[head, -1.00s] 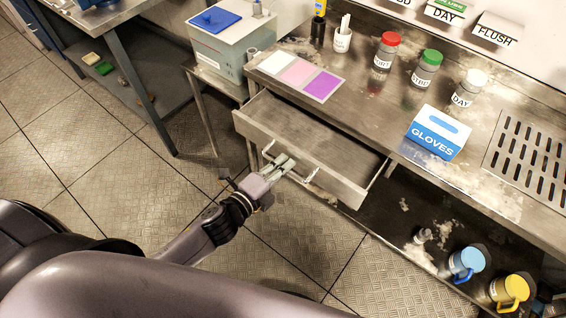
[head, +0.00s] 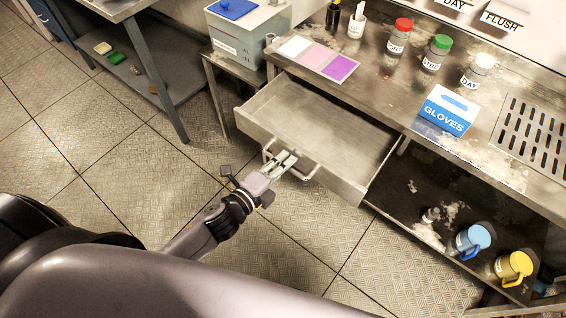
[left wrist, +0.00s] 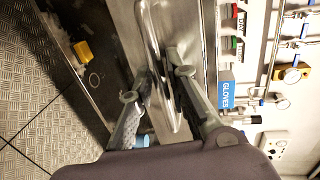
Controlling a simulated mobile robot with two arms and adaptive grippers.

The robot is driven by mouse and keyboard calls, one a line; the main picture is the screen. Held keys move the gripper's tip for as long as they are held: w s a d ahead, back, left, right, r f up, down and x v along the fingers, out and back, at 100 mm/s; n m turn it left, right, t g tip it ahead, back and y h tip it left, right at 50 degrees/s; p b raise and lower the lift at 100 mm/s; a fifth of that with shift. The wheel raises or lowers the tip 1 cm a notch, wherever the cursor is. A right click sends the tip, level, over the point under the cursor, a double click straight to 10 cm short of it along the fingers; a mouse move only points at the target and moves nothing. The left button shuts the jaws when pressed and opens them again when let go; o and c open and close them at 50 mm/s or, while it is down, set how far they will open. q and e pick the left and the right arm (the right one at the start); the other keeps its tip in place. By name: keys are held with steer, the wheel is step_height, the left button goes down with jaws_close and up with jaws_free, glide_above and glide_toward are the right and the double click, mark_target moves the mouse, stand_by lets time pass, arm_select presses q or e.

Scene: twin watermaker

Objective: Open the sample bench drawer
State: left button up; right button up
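The sample bench drawer (head: 325,120) is pulled well out from under the bench top. Its inside looks empty. A bar handle (head: 308,174) runs along its front. My left gripper (head: 286,160) is at the left part of the handle, with its fingers over the bar. In the left wrist view, the two fingers (left wrist: 160,76) lie on either side of the handle (left wrist: 152,38) and close on it. The exact contact is partly hidden. My right gripper is not in view.
On the bench top (head: 385,90) stand colour cards (head: 318,60), lidded jars (head: 398,38) and a glove box (head: 447,110). A side stand with a grey box (head: 245,35) is left of the drawer. Floor before the drawer is clear.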

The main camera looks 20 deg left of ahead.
arm_select(q)
steer(key=v, duration=1.2)
stand_by(0.5)
steer(key=s+a+f+n+g+y, duration=0.25)
steer(key=f+n, duration=0.25)
steer(key=f, duration=0.9)
steer(key=s+a+f+n+g+y, duration=0.25)
steer(key=s+a+f+n, duration=0.2)
steer(key=f, duration=0.95)
steer(key=s+d+f+n+g, duration=0.1)
steer(key=s+f+n+g, duration=0.7)
steer(key=s+f, duration=0.9)
steer(key=s+n, duration=0.2)
steer(key=shift+s+f+g, duration=0.25)
steer(key=shift+s+g, duration=0.05)
steer(key=shift+s, duration=0.05)
